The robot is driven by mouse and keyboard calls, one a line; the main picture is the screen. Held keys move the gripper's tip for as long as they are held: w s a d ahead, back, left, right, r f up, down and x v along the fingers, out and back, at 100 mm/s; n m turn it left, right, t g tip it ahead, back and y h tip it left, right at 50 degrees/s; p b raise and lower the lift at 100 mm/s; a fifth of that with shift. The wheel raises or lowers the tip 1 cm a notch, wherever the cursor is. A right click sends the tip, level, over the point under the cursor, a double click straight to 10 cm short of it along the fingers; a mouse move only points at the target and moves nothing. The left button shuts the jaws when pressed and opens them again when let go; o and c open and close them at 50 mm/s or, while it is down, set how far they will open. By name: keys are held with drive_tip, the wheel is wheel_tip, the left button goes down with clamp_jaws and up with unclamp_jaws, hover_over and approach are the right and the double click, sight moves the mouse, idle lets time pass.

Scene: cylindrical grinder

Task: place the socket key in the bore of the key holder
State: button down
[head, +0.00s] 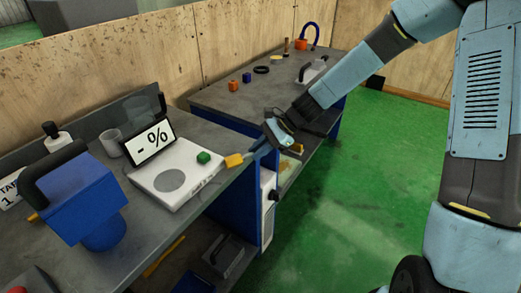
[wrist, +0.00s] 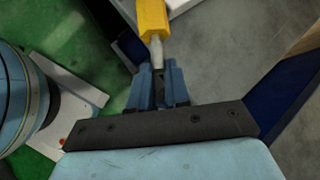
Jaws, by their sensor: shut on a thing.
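My gripper (head: 258,152) is over the gap at the near bench's right end, in the head view. It is shut on the socket key (head: 234,160), which has a yellow-orange block-like handle pointing left. In the wrist view the fingers (wrist: 158,78) grip the key's pale metal shank, and its yellow handle (wrist: 153,18) extends away beyond the fingertips. The key is in the air near the bench edge. I cannot tell for sure which thing is the key holder, and no bore is clearly visible.
A blue device (head: 80,195) with a black handle stands at left. The far bench (head: 215,97) holds small orange and blue blocks and a black ring.

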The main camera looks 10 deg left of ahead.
drive_tip(key=shift+f, duration=0.4)
drive_tip(key=c, duration=1.1)
unclamp_jaws()
drive_tip(key=v, duration=1.3)
drive_tip(key=shift+a+r, duration=0.3)
drive_tip(key=shift+s+d, duration=0.1)
drive_tip(key=shift+s, duration=0.05)
